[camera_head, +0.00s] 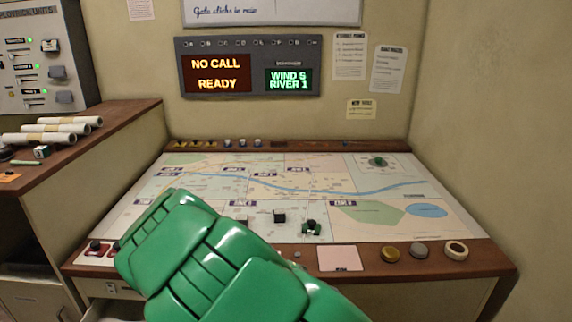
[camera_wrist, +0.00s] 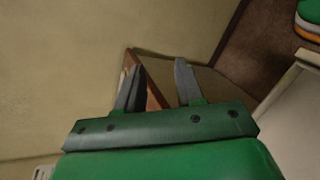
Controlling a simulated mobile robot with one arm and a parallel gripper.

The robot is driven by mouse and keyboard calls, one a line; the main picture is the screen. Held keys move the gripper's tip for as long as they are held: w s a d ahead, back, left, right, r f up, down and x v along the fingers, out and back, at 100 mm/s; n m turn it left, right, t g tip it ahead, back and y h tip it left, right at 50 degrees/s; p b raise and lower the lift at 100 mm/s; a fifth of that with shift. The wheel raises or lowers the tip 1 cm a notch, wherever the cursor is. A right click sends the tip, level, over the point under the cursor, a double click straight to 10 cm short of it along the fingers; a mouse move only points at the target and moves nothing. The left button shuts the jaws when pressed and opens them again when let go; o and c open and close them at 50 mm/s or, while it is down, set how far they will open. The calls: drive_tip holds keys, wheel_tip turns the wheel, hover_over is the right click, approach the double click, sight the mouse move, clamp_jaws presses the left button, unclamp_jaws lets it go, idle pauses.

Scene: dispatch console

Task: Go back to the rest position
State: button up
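My green arm reaches up from the bottom of the head view and covers the front left part of the map desk (camera_head: 300,246). My gripper shows in the wrist view (camera_wrist: 157,68). Its two grey fingers stand apart with nothing between them. Beyond them are a pale wall, a brown wooden edge and the dark floor. The fingers cannot be made out in the head view.
The map carries a small black block (camera_head: 279,216), a dark green piece (camera_head: 311,227) and another green piece (camera_head: 378,162). A pink note (camera_head: 339,258) and round items, including a gold one (camera_head: 390,254), line the front edge. A side cabinet (camera_head: 100,128) holds paper rolls (camera_head: 50,128).

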drive_tip(key=s+d+r+m+g+y, duration=0.3)
drive_tip(key=s+d+r+y, duration=0.4)
drive_tip(key=s+d, duration=0.5)
drive_tip(key=s+a+r+m+t+y, duration=0.1)
drive_tip(key=s+a+y, duration=0.1)
drive_tip(key=s, duration=0.4)
drive_tip(key=s+a+r+t+y, duration=0.1)
drive_tip(key=s+a+t+y, duration=0.1)
drive_tip(key=s, duration=0.4)
drive_tip(key=shift+s+a+r+m+y, duration=0.35)
drive_tip(key=shift+a+y, duration=0.25)
drive_tip(key=shift+y, duration=0.6)
